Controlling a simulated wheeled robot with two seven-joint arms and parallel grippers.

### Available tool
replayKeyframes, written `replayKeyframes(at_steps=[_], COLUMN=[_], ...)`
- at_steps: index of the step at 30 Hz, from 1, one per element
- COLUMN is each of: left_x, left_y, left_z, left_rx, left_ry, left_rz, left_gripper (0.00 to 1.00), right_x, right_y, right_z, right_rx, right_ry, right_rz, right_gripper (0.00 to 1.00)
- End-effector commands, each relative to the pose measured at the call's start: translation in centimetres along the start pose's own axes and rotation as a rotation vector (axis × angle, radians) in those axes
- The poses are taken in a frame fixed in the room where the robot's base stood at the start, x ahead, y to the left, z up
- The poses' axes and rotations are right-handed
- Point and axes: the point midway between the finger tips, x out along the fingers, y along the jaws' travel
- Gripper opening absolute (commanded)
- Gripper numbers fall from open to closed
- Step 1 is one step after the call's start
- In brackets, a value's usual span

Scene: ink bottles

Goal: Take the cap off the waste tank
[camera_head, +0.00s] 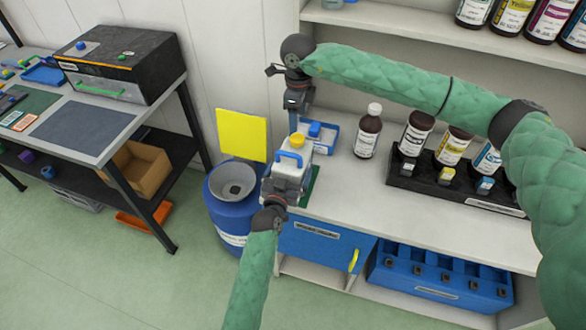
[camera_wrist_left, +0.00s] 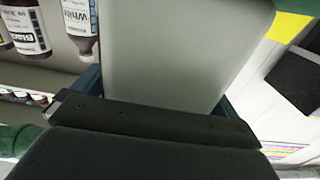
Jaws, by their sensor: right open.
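The waste tank (camera_head: 290,174) is a whitish container with a blue handle and a yellow cap (camera_head: 297,140) on its top. It is at the left end of the white counter, by a green mat. My left gripper (camera_head: 274,190) is at the tank's near side. In the left wrist view the pale tank wall (camera_wrist_left: 185,50) fills the space between the two fingers, which press close on both sides. My right gripper (camera_head: 297,120) is open and empty, pointing down just above the yellow cap. A gap to the cap is hard to judge.
A blue drum (camera_head: 228,215) with a grey funnel and raised yellow lid (camera_head: 242,135) stands left of the counter. A blue tray (camera_head: 329,145) lies behind the tank. A brown bottle (camera_head: 368,135) and a black rack (camera_head: 430,188) with bottles are to the right.

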Motion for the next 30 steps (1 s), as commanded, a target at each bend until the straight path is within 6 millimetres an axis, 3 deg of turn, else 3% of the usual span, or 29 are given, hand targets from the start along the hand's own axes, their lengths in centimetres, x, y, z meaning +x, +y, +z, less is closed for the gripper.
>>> replayKeyframes(at_steps=[2, 11, 21, 30], left_x=[0.0, 0.0, 0.0, 0.0], left_y=[0.0, 0.0, 0.0, 0.0], left_z=[0.0, 0.0, 0.0, 0.0], left_rx=[0.0, 0.0, 0.0, 0.0], left_ry=[0.0, 0.0, 0.0, 0.0], left_rz=[0.0, 0.0, 0.0, 0.0], left_gripper=[0.82, 0.23, 0.23, 0.23], right_x=[0.0, -0.2, -2.6, -2.0], right_y=[0.0, -0.1, -1.6, -1.4], right_z=[0.0, 0.0, -0.4, -0.7], right_rx=[0.0, 0.0, -0.01, 0.265], right_ry=[0.0, -0.001, 0.03, 0.034], right_rz=[0.0, -0.003, -0.059, -0.059], right_gripper=[0.6, 0.6, 0.6, 0.6])
